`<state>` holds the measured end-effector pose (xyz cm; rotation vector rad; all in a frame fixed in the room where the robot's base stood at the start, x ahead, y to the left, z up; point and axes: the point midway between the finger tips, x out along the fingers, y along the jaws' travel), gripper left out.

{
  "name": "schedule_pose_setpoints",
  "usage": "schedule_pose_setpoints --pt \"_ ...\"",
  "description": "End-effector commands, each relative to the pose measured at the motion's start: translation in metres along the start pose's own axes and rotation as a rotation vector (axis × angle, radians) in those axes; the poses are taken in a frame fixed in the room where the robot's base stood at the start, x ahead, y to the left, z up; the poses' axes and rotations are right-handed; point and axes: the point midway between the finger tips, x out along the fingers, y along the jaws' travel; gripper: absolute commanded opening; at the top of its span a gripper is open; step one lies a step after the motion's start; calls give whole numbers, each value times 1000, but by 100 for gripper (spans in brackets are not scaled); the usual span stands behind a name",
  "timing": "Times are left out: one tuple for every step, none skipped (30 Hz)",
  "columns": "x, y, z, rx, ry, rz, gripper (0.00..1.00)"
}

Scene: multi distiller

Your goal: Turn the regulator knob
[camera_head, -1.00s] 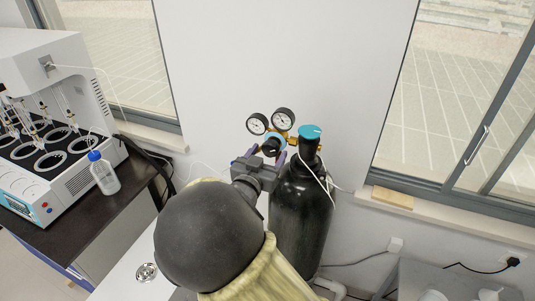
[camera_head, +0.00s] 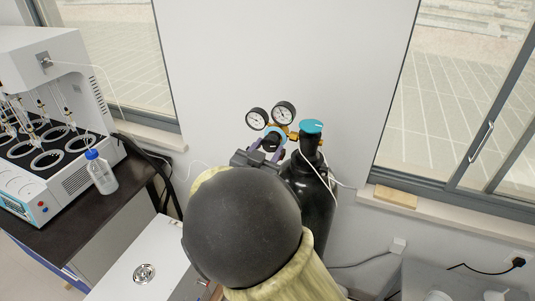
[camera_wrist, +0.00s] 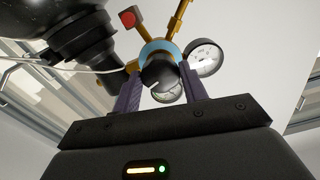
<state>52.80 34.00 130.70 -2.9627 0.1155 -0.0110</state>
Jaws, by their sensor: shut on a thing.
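The regulator's brass body (camera_wrist: 172,22) joins the black gas cylinder (camera_head: 315,195), which has a teal top valve (camera_head: 311,126). My arm hides the cylinder's lower left part.
A white machine (camera_head: 60,80) with several round openings stands on a dark table (camera_head: 120,200) at left, beside a blue-capped bottle (camera_head: 101,172). A white hose (camera_head: 318,172) hangs over the cylinder. Windows flank the plain wall (camera_head: 240,50).

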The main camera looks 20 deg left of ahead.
Motion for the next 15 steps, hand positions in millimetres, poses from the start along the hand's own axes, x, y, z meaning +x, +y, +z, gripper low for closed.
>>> schedule_pose_setpoints --pt "0 0 0 -1 0 0 20" --pt "0 0 0 -1 0 0 20" --pt "0 0 0 -1 0 0 20" --pt "0 0 0 -1 0 0 20" --pt "0 0 0 -1 0 0 20" --pt "0 0 0 -1 0 0 51" --pt "0 0 0 -1 0 0 57" --pt "0 0 0 -1 0 0 62" --pt "0 0 0 -1 0 0 65" --pt "0 0 0 -2 0 0 65" --pt "0 0 0 -2 0 0 65" --pt "0 0 0 -2 0 0 65" --pt "0 0 0 -2 0 0 65" --pt "0 0 0 -2 0 0 65" --pt "0 0 0 -2 -1 0 65"
